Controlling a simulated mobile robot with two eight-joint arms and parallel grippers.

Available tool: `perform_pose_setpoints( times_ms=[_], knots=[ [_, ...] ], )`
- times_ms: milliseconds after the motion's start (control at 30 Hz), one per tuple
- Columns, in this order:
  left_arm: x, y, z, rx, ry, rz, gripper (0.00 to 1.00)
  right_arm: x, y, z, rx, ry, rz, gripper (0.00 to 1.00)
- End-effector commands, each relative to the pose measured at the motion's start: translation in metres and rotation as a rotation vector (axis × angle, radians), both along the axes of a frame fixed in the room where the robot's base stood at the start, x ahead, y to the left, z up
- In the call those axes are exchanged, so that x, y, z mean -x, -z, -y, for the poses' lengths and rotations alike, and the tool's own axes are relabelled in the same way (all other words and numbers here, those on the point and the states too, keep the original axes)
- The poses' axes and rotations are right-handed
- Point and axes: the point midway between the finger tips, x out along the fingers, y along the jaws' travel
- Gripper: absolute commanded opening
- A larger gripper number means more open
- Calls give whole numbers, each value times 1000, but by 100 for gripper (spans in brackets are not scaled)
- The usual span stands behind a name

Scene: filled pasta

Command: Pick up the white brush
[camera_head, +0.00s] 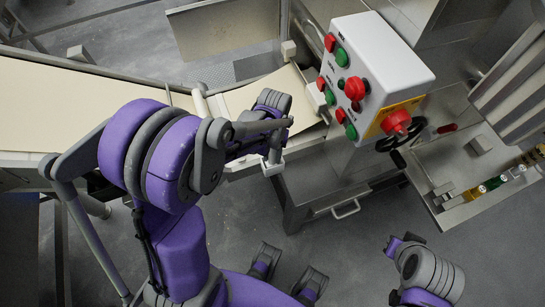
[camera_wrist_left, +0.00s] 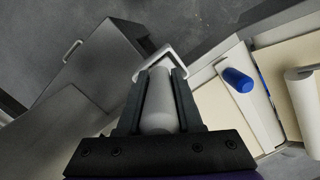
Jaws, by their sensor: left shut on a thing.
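My left gripper (camera_head: 275,148) is at the near edge of the conveyor, beside the control box. In the left wrist view its two dark fingers (camera_wrist_left: 162,76) are shut on a pale, rounded handle, which I take to be the white brush (camera_wrist_left: 160,108). A white angled end of it shows beyond the fingertips. In the head view a small white part of the brush (camera_head: 273,167) shows below the gripper; the rest is hidden by the arm. My right gripper is not in view; only part of that arm shows at the lower right.
The cream conveyor belt (camera_head: 95,84) runs across the left. The white control box (camera_head: 385,60) with red and green buttons stands close to the right. A metal cabinet (camera_head: 325,185) is below it.

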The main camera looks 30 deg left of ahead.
Motion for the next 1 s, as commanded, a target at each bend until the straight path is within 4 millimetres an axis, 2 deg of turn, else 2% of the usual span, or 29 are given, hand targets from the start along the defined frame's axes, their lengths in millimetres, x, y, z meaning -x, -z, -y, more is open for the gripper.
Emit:
perform_pose_setpoints(
  times_ms=[33, 67, 100, 467, 567, 833, 1000],
  knots=[
    [0, 0, 0, 0, 0, 0, 6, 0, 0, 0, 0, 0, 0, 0],
    [0, 0, 0, 0, 0, 0, 1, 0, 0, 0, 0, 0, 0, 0],
    [0, 0, 0, 0, 0, 0, 0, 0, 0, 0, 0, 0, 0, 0],
    [0, -4, 0, 0, 0, 0, 0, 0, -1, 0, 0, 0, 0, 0],
    [0, -16, 0, 0, 0, 0, 0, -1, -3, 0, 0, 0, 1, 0],
    [0, -71, 0, 0, 0, 0, 0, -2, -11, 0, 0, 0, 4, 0],
    [-1, -94, -1, -5, 3, 0, 0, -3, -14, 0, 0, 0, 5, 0]
  ],
)
